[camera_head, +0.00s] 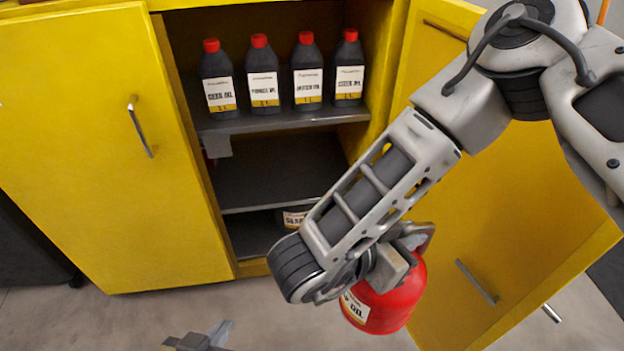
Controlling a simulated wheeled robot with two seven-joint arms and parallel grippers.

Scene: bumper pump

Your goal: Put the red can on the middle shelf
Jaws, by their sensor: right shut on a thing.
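The red can (392,303) has a white label reading OIL. My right gripper (395,262) is shut on its upper part and holds it in front of the cabinet, by the open right door. The arm hides part of the can. The middle shelf (265,172) of the yellow cabinet shows as a dark board; its visible part looks mostly bare, and my arm hides its right side. My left gripper (205,338) shows only partly at the bottom edge, low over the floor, and its jaws cannot be made out.
Several dark bottles with red caps (262,72) stand on the upper shelf (290,122). A labelled container (294,218) sits on the lowest level, partly hidden. Something red and grey (213,148) shows at the cabinet's left inner side. Both doors, left (90,150) and right (500,220), stand open.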

